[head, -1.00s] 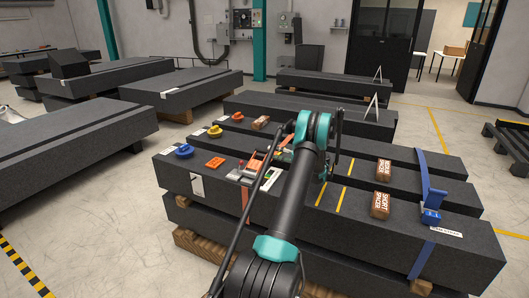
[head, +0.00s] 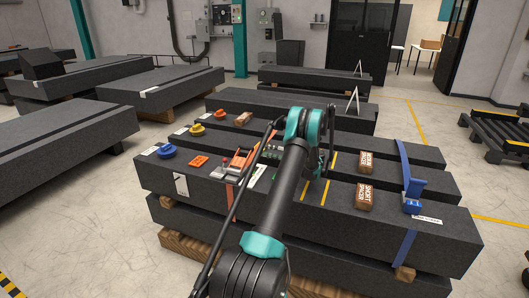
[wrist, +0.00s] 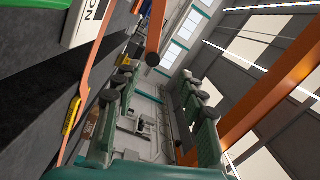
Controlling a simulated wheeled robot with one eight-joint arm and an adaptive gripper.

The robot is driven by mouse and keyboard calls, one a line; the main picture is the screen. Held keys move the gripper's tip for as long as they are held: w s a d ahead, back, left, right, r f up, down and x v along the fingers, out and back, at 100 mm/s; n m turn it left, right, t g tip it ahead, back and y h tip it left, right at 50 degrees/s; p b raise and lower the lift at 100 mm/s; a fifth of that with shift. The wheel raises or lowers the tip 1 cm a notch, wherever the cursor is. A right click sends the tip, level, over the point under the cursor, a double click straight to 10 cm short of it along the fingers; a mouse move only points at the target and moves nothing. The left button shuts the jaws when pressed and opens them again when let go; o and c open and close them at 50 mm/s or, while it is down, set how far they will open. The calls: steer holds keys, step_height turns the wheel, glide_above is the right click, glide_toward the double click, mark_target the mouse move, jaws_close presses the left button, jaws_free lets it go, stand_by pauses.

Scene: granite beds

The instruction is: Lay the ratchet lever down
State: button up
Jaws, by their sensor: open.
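An orange-red ratchet (head: 238,161) sits on the front granite beam at the left, with an orange strap (head: 231,196) running down the beam's front face. In the wrist view, large orange bars (wrist: 285,88) cross the right side close to the camera; they look like parts of the ratchet lever, raised. Another orange piece with a dark round end (wrist: 153,58) hangs at the top. My gripper (wrist: 155,100) is open, its two green fingers apart with nothing visible gripped between them. In the head view my arm hides the gripper and part of the ratchet area.
A blue ratchet (head: 412,190) with a blue strap stands at the beam's right end. Blue (head: 167,151), orange and yellow items lie at the left.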

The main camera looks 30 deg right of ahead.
steer(key=shift+v, duration=2.7)
steer(key=shift+s+a, duration=0.1)
steer(key=shift+a, duration=0.05)
